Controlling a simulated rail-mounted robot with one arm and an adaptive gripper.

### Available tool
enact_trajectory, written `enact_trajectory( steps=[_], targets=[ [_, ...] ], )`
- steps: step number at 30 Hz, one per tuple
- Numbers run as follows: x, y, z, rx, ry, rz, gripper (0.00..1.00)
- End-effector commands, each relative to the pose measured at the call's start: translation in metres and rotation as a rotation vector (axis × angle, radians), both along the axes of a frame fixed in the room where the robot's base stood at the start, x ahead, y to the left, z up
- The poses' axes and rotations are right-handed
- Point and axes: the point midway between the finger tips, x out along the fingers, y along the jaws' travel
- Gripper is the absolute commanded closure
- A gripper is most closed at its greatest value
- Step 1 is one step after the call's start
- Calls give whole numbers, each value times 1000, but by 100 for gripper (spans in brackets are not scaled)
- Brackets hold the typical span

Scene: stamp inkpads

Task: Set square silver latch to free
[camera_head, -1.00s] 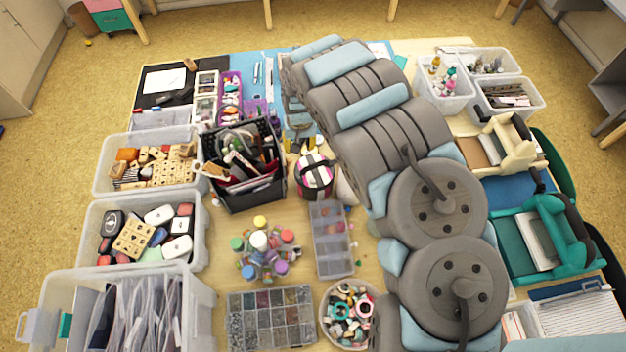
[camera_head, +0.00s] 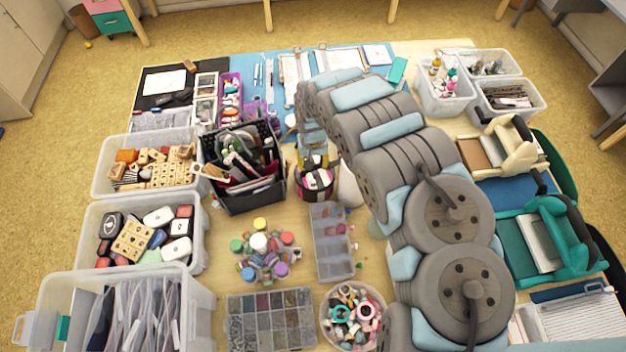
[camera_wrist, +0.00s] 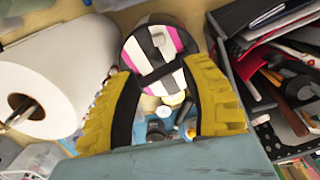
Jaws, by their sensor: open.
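I cannot make out a square silver latch for certain in either view. My gripper (camera_wrist: 158,66) is open, with its yellow fingers spread apart and nothing between them that they grip. In the head view my gripper (camera_head: 313,162) points down over a round container striped pink, white and black (camera_head: 316,185). In the wrist view this striped container (camera_wrist: 155,50) shows between and beyond the fingertips; I cannot tell whether they touch it. Small bottles or caps (camera_wrist: 170,120) show between the fingers. Two framed white pieces (camera_head: 297,67) lie at the back on the blue mat.
A black bin of tools (camera_head: 245,190) stands close to the left of my gripper in the head view. A white roll (camera_wrist: 35,100) is at the left in the wrist view. A clear divided box (camera_head: 332,240) and coloured jars (camera_head: 262,250) lie nearer. Clear tubs line the left.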

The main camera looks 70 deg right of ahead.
Motion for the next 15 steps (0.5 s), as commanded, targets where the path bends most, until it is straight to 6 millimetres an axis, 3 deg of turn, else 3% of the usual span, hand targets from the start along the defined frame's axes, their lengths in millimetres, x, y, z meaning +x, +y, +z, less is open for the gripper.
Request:
enact_trajectory(
  steps=[15],
  targets=[
    [-1,2,-46,3,2,0,54]
  ],
)
